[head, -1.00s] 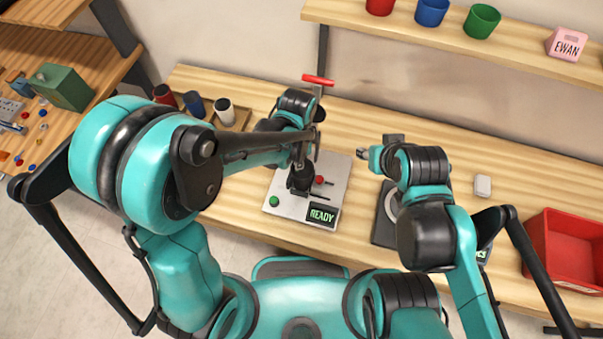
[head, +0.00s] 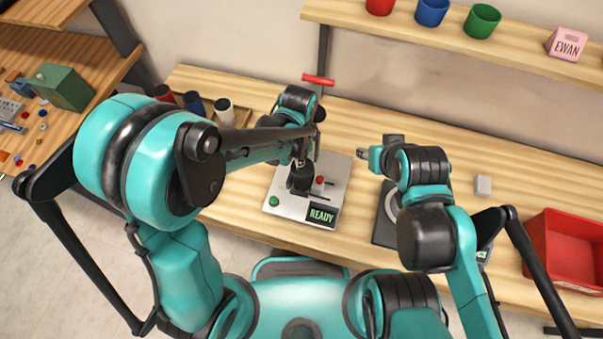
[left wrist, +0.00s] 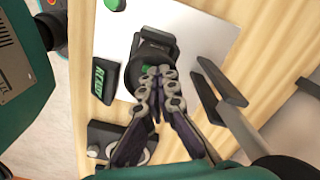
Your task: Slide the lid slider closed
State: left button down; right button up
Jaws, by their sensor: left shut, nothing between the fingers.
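The laser marker (head: 335,180) is a pale plate with a lit READY display (head: 321,216), a green button (head: 274,201) and a red knob (head: 320,180). A dark round fixture (left wrist: 134,75) sits on the plate, with a bit of green showing by the fingertips. I cannot clearly make out the lid slider; my left arm and fingers cover part of the fixture. My left gripper (left wrist: 154,92) is shut and empty, its tips at or just above the fixture's edge; contact is unclear. My right gripper (head: 368,155) hangs right of the plate, its jaws too small to judge.
A dark device (head: 384,228) lies right of the marker, under my right arm. A red bin (head: 565,250) stands at the right. A tray with cylinders (head: 240,117) is at the back left. A red handle (head: 318,80) rises behind the marker.

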pick_arm(q)
jog(key=shift+r, duration=0.1)
notch_tip(320, 180, up, 7)
jog(key=p, duration=0.5)
dwell(0.4)
jog(key=shift+a, duration=0.1)
dwell(0.4)
